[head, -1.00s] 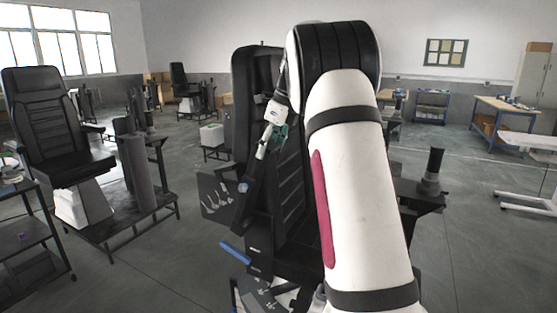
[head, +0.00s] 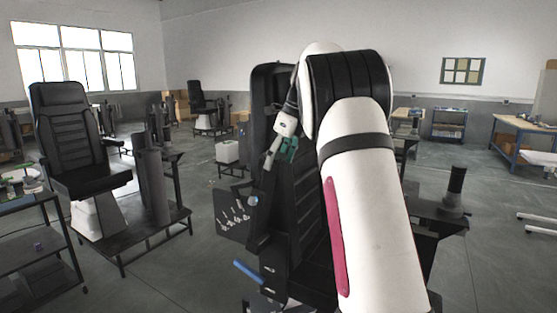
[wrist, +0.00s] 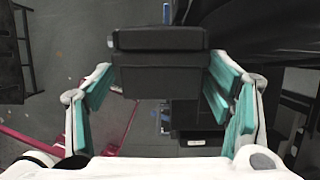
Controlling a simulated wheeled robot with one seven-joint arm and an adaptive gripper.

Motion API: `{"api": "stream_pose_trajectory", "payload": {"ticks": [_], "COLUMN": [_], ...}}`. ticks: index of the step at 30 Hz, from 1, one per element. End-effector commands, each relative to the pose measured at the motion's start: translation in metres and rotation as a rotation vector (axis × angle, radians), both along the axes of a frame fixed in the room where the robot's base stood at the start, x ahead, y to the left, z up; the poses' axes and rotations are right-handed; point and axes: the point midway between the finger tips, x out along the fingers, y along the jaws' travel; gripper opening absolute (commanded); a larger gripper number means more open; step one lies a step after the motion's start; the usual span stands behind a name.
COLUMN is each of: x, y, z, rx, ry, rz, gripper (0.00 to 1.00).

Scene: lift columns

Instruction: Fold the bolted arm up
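A black padded arm (wrist: 160,72), blocky and seen nearly end-on, fills the gap between my fingertips in the wrist view. My gripper (wrist: 160,85) is open, with one teal-padded finger on each side of this arm. I cannot tell whether the pads touch it. In the head view my gripper (head: 279,158) points down beside the left side of the black chair (head: 309,210). My own arm hides much of that chair. In the head view the padded arm is too dark to separate from the seat, and its bolt is not clear.
A blue handle (head: 248,271) sticks out low left of the chair. A grey panel with tools (head: 234,215) stands left of it. Another black chair (head: 75,140) and a dark cart (head: 35,240) are at the left.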

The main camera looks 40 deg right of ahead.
Motion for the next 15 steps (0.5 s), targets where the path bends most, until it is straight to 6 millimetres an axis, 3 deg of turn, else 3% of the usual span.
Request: {"api": "stream_pose_trajectory", "payload": {"ticks": [8,15], "x": [-0.002,-0.015], "y": [-0.002,-0.008], "z": [0.005,0.043], "rx": [-0.002,-0.004], "ry": [0.000,-0.002], "rz": [-0.002,-0.003], "gripper": [0.73,0.73]}}
